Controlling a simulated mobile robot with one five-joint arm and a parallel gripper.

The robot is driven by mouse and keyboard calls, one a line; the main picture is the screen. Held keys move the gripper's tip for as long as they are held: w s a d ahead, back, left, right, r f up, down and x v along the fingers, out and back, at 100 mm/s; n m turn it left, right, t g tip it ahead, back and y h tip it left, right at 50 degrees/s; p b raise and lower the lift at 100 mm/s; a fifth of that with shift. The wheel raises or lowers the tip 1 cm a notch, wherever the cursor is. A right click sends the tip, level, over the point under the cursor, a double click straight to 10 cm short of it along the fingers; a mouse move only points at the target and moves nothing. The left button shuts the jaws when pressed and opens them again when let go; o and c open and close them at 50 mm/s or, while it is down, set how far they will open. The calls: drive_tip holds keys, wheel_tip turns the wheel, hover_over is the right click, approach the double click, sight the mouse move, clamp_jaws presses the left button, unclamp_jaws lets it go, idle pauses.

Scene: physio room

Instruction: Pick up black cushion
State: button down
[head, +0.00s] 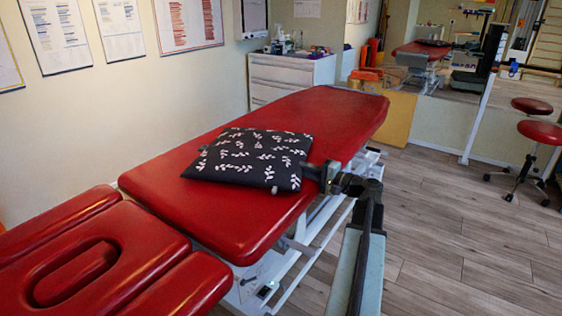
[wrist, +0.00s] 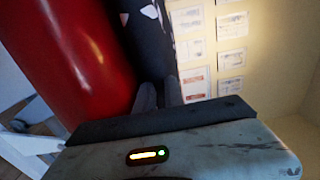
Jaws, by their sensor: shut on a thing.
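The black cushion (head: 245,158) with white leaf sprigs lies on the red treatment table (head: 345,115), flat or nearly so. My gripper (head: 304,174) reaches in from the right and is shut on the cushion's right edge near its front corner. In the wrist view, the two dark fingers (wrist: 159,93) meet the dark cushion (wrist: 147,35), with the red table (wrist: 65,60) to its left. The fingertips are partly hidden by the cushion.
The table's sectioned headrest part (head: 90,255) is at the lower left. A white drawer cabinet (head: 288,78) with small items stands at the back. Red stools (head: 535,130) are at the far right. The wooden floor (head: 450,220) right of the table is clear.

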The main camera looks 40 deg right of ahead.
wheel_tip(320, 180, up, 4)
drive_tip(key=p, duration=0.3)
drive_tip(key=shift+f, duration=0.15)
drive_tip(key=shift+s+d+p, duration=0.1)
drive_tip(key=shift+s+p, duration=0.2)
drive_tip(key=shift+p, duration=0.1)
drive_tip(key=r+p+v, duration=0.1)
drive_tip(key=v, duration=1.4)
drive_tip(key=shift+s, duration=0.25)
drive_tip(key=shift+r, duration=0.1)
